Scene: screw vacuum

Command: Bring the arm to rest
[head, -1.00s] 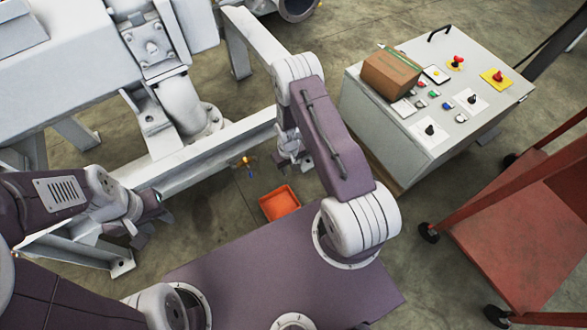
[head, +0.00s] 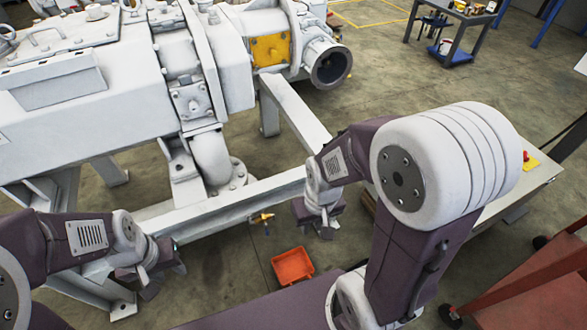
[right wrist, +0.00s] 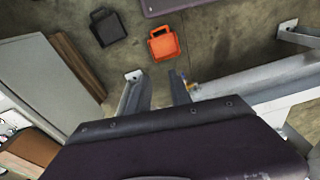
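My right arm is bent, its big white elbow high in the right half of the head view. My right gripper (head: 322,228) hangs over the floor to the right of the frame beam. In the right wrist view its fingers (right wrist: 157,92) appear apart, with nothing between them. My left gripper (head: 167,280) is low at the left of the head view, in front of the beam; its fingertips look apart and hold nothing visible. A small brass fitting (head: 262,217) is on the beam, left of my right gripper; it also shows in the right wrist view (right wrist: 192,87).
The white pump machine (head: 110,80) and its frame beam (head: 215,205) fill the left and back. An orange tray (head: 292,266) lies on the floor; a dark tray (right wrist: 108,27) shows beside it. My elbow hides most of the control box (head: 530,190). A red cart (head: 530,280) stands right.

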